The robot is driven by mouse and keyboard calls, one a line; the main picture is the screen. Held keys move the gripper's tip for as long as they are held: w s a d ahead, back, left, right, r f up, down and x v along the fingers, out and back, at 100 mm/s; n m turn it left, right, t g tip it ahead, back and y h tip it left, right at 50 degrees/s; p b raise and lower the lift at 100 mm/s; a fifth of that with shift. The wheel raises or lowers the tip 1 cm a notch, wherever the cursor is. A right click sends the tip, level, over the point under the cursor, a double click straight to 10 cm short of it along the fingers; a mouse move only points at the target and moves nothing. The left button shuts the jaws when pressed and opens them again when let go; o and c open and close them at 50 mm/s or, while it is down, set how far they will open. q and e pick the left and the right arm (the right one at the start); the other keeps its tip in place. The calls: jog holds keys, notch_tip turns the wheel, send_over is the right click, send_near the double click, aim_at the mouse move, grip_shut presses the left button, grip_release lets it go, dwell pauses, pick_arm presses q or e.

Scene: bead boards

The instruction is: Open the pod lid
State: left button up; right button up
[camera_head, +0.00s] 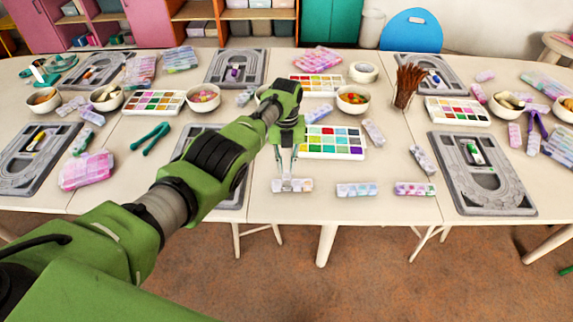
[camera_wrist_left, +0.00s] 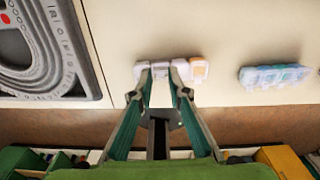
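A small pale pod box (camera_head: 305,186) with a row of compartments lies near the front edge of the middle table. In the left wrist view the pod box (camera_wrist_left: 200,69) shows whitish, with an orange tint at its right end. My left gripper (camera_head: 287,179) points down at it. In the left wrist view the left gripper (camera_wrist_left: 163,72) has its two fingertips apart, at or just over the box, with part of the box showing between them. I cannot tell whether they touch it. The fingertips hide parts of the lids. My right gripper is not in view.
Two similar pod boxes, one bluish (camera_head: 357,190) and one pink and teal (camera_head: 417,189), lie to the right along the front edge. A grey bead board (camera_head: 452,190) is further right. A paint-coloured tray (camera_head: 357,146) stands behind the gripper. Bare tabletop surrounds the box.

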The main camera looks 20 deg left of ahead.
pick_arm(q)
jog(key=shift+r, duration=0.1)
notch_tip(320, 180, up, 12)
jog(key=shift+w, duration=0.35)
jog(key=shift+a, duration=0.1)
dwell(0.4)
